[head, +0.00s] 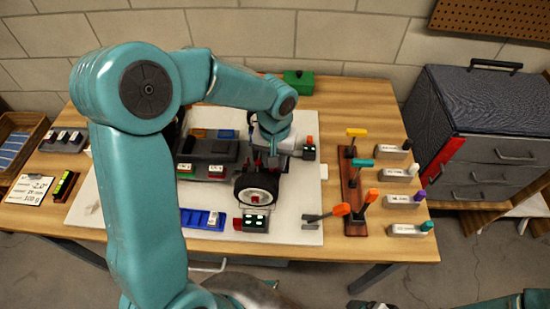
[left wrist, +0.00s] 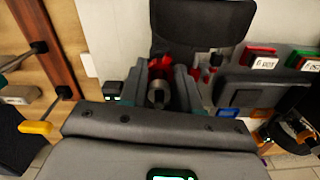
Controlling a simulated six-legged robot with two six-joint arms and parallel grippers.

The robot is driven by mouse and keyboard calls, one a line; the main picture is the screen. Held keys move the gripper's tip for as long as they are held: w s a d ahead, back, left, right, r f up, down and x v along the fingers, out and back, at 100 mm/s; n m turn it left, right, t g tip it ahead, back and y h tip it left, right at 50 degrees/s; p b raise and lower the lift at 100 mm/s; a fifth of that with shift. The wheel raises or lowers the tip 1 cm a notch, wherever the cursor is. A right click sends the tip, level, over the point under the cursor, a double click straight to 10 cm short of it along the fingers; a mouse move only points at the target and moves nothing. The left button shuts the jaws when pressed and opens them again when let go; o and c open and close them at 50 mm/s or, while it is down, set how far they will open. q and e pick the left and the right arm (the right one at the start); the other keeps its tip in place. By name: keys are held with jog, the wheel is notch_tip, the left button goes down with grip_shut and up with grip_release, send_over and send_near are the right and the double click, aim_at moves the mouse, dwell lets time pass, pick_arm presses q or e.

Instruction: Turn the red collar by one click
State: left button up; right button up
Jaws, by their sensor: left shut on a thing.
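The red collar (left wrist: 160,65) shows between my left fingers in the left wrist view, around the far end of a grey metal cylinder (left wrist: 157,95). My left gripper (left wrist: 160,82) is shut on the collar. In the head view my left gripper (head: 272,140) reaches down at the car's right end, and the wrist hides the collar. The car shows a black tyre with a white rim (head: 257,187) towards the front. A dark piece, probably my right gripper (head: 372,304), is cut off at the bottom edge; its jaws cannot be made out.
The car stands on a white mat (head: 110,213) on the wooden table. A brown rack (head: 352,190) with coloured-handled tools and several labelled grey blocks stand to the right. A blue tray (head: 202,218) lies in front. A dark tool chest (head: 485,120) is at far right.

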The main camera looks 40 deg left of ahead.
pick_arm(q)
jog(key=o, duration=1.1)
jog(key=shift+c, duration=0.2)
notch_tip(320, 180, up, 16)
jog(key=p, duration=0.1)
jog(key=shift+r, duration=0.2)
